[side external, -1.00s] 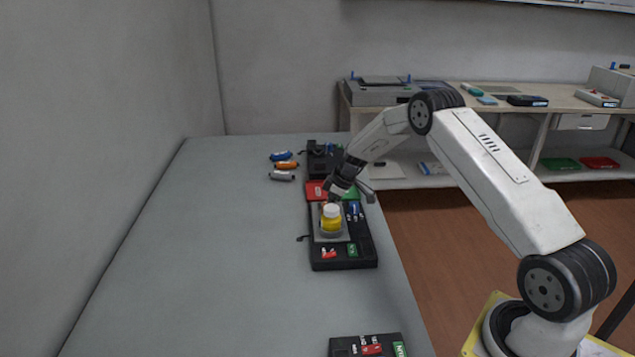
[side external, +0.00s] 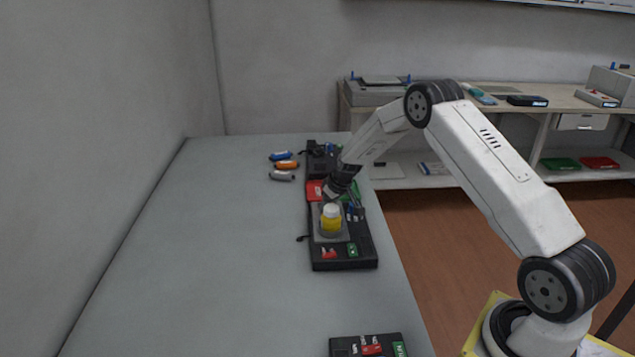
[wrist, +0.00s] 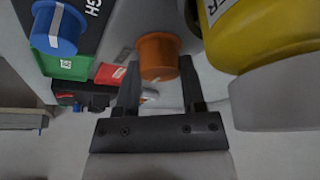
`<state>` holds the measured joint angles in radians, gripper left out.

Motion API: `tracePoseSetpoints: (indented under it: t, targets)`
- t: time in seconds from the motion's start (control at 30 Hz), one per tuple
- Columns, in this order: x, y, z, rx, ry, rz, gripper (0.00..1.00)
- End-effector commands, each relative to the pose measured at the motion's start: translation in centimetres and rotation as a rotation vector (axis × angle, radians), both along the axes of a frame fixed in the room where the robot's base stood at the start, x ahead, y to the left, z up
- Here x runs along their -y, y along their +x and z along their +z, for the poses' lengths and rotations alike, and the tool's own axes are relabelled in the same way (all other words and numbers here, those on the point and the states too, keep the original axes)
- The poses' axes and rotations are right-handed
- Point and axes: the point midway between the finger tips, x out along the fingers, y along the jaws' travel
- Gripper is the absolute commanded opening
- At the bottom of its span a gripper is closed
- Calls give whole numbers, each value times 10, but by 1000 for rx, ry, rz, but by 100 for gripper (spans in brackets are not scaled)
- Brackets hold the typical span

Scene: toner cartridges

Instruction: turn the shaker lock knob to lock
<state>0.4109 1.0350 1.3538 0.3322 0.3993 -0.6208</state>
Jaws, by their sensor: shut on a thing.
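An orange round knob (wrist: 157,52) sits on the grey shaker body, between the two fingers of my gripper (wrist: 161,66) in the wrist view. My gripper is shut on this knob. In the side view my gripper (side external: 336,192) is down at the shaker, just behind the yellow bottle, and I cannot make the knob out there. The shaker (side external: 318,235) holds a yellow bottle (side external: 331,222) with a white cap, which fills the right of the wrist view (wrist: 275,30). A blue knob (wrist: 57,28) stands on the black panel beside a "HIGH" label.
Green (wrist: 66,66) and red (wrist: 110,74) labelled parts lie beyond the blue knob. Blue, orange and grey cylinders (side external: 282,175) lie behind the shaker. Another black panel (side external: 345,345) is at the front. The left of the table (side external: 200,250) is clear.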

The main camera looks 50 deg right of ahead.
Motion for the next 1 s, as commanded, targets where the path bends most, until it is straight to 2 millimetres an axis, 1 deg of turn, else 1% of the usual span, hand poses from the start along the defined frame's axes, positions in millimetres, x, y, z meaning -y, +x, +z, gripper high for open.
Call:
tracePoseSetpoints:
  t: [1.0]
  targets:
    - [-2,0,0,-2,-1,-481,0]
